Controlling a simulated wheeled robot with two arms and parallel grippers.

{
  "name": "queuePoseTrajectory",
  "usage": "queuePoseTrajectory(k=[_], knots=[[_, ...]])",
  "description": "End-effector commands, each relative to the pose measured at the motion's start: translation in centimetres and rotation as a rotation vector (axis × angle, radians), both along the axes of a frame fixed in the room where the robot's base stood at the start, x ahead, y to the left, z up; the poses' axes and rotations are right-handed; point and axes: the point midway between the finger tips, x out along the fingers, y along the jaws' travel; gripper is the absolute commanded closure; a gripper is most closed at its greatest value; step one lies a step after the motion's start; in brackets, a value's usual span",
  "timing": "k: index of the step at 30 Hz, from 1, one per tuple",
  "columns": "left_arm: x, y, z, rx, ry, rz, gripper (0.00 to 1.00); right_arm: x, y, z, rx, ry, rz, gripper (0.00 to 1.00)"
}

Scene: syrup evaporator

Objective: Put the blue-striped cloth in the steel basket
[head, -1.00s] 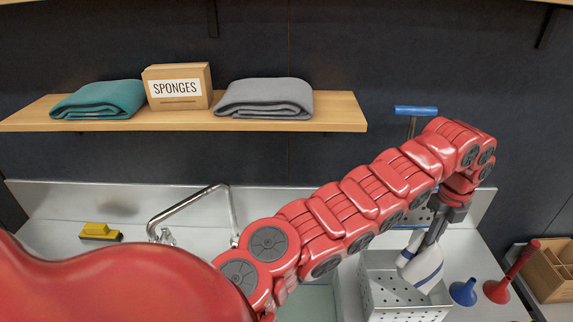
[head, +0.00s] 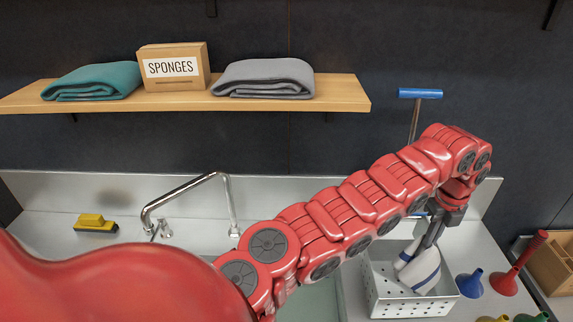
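The blue-striped cloth (head: 420,270) is white with a blue stripe and hangs folded at the right of the head view. My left gripper (head: 432,238) points down from above and is shut on the cloth's upper part; its fingertips are small and partly hidden. The cloth's lower part is within the opening of the steel basket (head: 412,306), a perforated metal box on the counter. I cannot tell whether the cloth touches the basket floor. My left arm hides part of the basket's back and left. My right gripper is not in view.
A blue funnel (head: 470,284) and a red funnel (head: 504,283) stand right of the basket. A blue-handled tool (head: 420,94) rises behind it. A shelf (head: 225,103) holds folded towels and a sponge box.

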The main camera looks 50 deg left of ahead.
Motion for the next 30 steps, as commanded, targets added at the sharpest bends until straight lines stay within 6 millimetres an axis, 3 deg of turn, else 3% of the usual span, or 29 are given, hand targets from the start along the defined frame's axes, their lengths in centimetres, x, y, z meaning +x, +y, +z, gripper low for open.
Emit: queuePoseTrajectory(k=[1, 30], knots=[[0.0, 0.0, -1.0, 0.000, 0.000, 0.000, 1.00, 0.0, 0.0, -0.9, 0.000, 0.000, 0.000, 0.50], [0.3, 0.5, -11.6, 0.002, -0.001, 0.001, 1.00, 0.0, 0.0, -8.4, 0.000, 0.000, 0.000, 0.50]])
